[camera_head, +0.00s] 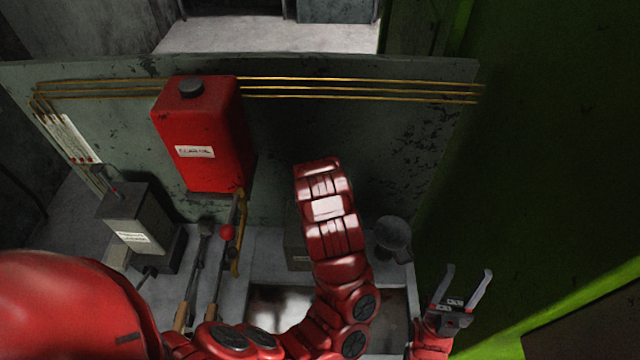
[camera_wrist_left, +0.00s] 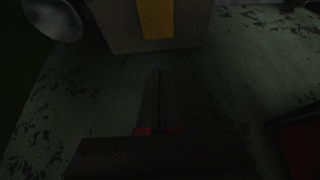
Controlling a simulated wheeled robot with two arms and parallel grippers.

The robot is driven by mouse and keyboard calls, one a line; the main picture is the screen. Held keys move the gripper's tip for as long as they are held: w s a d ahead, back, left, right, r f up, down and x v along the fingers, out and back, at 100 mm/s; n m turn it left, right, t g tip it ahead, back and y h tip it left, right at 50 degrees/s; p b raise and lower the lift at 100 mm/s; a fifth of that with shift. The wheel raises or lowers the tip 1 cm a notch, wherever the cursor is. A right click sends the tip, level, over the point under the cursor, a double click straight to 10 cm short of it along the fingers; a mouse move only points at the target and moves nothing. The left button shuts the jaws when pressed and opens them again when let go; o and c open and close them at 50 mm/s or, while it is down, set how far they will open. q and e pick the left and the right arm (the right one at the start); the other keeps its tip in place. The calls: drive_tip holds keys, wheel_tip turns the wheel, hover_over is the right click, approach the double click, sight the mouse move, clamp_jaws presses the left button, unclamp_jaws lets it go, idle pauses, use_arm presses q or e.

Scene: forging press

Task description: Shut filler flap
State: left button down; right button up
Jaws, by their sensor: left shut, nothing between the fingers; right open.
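A round grey disc or cup (camera_head: 391,236) stands at the front right of the wall panel; I cannot tell whether it is the filler flap. It also shows in the left wrist view (camera_wrist_left: 52,18), at the upper left. A grey box with a yellow panel (camera_wrist_left: 157,18) is beside it, mostly hidden behind my left arm in the head view. My left gripper (camera_wrist_left: 158,75) is shut and empty, pointing toward the box and apart from the disc; it is hidden in the head view. My right gripper (camera_head: 468,271) is open and empty at the lower right.
A red tank (camera_head: 205,135) with a dark cap hangs on the grey panel (camera_head: 350,130), crossed by yellow pipes (camera_head: 360,90). A grey box (camera_head: 137,225) and upright levers (camera_head: 198,265) stand at the left. A green wall (camera_head: 550,180) closes the right side.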

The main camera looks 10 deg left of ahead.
use_arm(q)
wheel_tip(320, 180, up, 7)
idle(0.8)
drive_tip(key=shift+s, duration=0.1)
idle(0.4)
